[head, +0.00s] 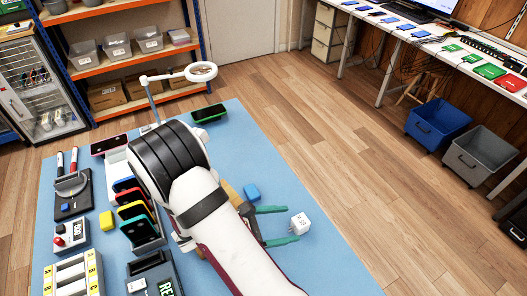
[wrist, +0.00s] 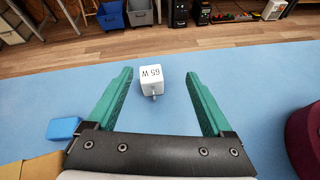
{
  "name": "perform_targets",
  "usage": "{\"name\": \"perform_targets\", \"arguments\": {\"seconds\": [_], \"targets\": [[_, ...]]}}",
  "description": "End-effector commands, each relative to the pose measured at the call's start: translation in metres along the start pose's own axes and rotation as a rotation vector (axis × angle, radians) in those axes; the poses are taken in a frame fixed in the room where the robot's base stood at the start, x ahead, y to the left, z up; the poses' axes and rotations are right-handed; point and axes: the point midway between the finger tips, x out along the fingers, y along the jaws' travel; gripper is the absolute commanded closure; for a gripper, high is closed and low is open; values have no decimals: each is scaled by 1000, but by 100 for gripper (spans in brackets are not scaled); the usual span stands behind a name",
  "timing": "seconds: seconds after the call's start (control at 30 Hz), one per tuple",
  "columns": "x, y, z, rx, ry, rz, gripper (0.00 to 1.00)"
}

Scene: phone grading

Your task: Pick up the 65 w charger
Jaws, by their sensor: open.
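The 65 W charger (head: 300,223) is a small white cube on the blue mat (head: 335,262), near the mat's right edge in the head view. In the wrist view the charger (wrist: 151,78) shows its "65 W" label upside down, with prongs pointing toward me. My gripper (head: 290,225) has green fingers and is open. In the wrist view the gripper (wrist: 160,75) has one finger on each side of the charger, with clear gaps on both sides. The charger is near the level of the fingertips and nothing is held.
A blue block (head: 252,192) lies beside my gripper; it also shows in the wrist view (wrist: 64,128). A rack of coloured phones (head: 138,215) and a magnifier lamp (head: 201,72) stand to the left. Blue (head: 437,124) and grey (head: 480,153) bins stand on the floor. The mat around the charger is clear.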

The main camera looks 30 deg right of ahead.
Motion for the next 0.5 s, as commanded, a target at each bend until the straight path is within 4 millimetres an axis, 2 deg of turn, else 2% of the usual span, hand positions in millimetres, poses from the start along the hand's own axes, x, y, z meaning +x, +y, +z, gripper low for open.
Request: {"name": "perform_targets", "arguments": {"seconds": [0.03,0.17,0.27,0.5], "targets": [[5,4,-14,-82,-19,45,15],[12,11,-30,-185,-38,109,15],[23,13,-31,-195,-41,113,15],[70,10,-27,-192,-39,108,15]]}}
